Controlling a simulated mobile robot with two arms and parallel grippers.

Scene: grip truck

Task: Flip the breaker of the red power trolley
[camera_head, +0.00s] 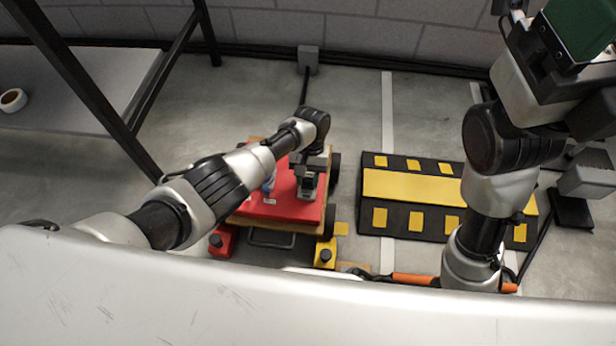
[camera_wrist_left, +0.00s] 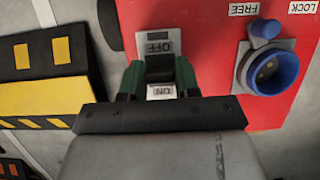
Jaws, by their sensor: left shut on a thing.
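The red power trolley (camera_head: 276,203) stands on the floor below my left arm, and its red top also fills much of the left wrist view (camera_wrist_left: 215,25). The breaker (camera_wrist_left: 153,41) is a grey plate on that top, with an OFF label near its upper end and an ON label near the fingers. My left gripper (camera_wrist_left: 159,80) points at the breaker; its dark green fingers are shut on the breaker's lever, which is mostly hidden between them. In the head view, the left gripper (camera_head: 308,188) covers the breaker. My right arm is raised at the right; its fingertips cannot be made out.
A blue round socket with a lid (camera_wrist_left: 268,70) sits beside the breaker, near FREE and LOCK labels. A black and yellow ramp (camera_head: 410,185) lies right of the trolley. A yellow block (camera_head: 325,252) and a red block (camera_head: 222,241) are in front. A shelf (camera_head: 75,85) stands left.

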